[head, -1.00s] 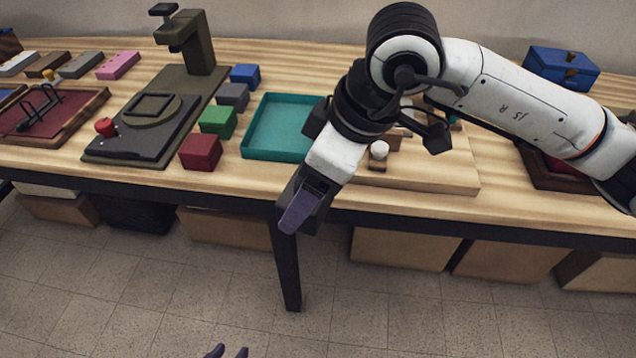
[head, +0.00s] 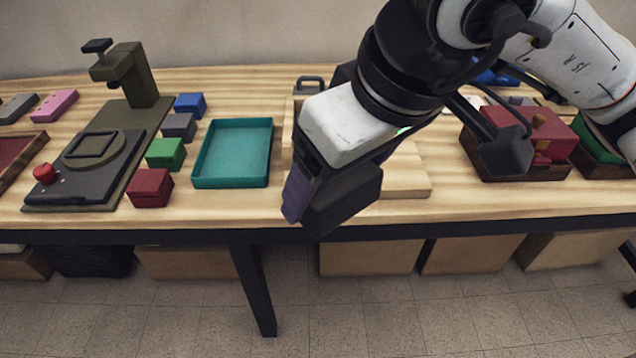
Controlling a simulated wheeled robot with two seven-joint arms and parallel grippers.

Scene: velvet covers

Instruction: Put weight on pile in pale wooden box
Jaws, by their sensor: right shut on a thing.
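My right gripper (head: 300,212) hangs over the front part of the table, fingers downward. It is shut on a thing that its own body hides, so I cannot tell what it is. A pale wooden piece (head: 288,130), perhaps the pale wooden box, stands behind the gripper and is mostly hidden by it. A dark handle (head: 308,84) shows just behind, perhaps that of a weight; its lower part is hidden. No pile in a pale box can be made out. My left gripper is not in view.
A teal tray (head: 233,182) lies left of the gripper. Blue, grey, green and red blocks (head: 150,188) stand in a row beside a dark press (head: 125,75). A pale board (head: 408,184) lies to the right, then a brown tray (head: 490,165) with red pieces.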

